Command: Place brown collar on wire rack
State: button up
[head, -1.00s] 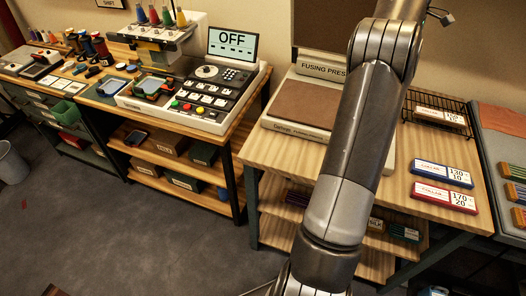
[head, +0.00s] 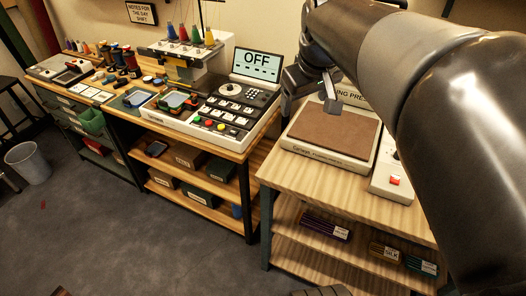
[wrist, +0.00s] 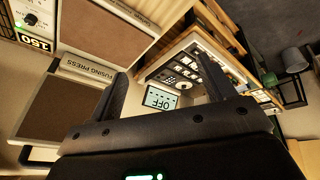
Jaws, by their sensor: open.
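I cannot make out a brown collar in either view. The wire rack is not visible now; my arm covers the right side of the head view. My gripper (head: 328,92) is above the back left of the fusing press (head: 292,143) in the head view. In the wrist view my gripper (wrist: 162,78) is open, its two fingers apart with nothing between them. The wrist picture is tilted, with the fusing press to the left of the fingers.
The press's brown pad (head: 333,131) looks bare where it shows. A control console with an OFF screen (head: 257,66) stands on the bench to the left. A box with a red switch (head: 395,180) is right of the press. The floor (head: 150,240) in front is open.

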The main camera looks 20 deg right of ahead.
jog(key=s+a+f+m+t+y, duration=0.1)
jog(key=s+a+f, duration=0.7)
jog(key=s+a, duration=0.3)
jog(key=shift+s+m, duration=0.3)
jog(key=shift+c, duration=0.4)
dwell(1.4)
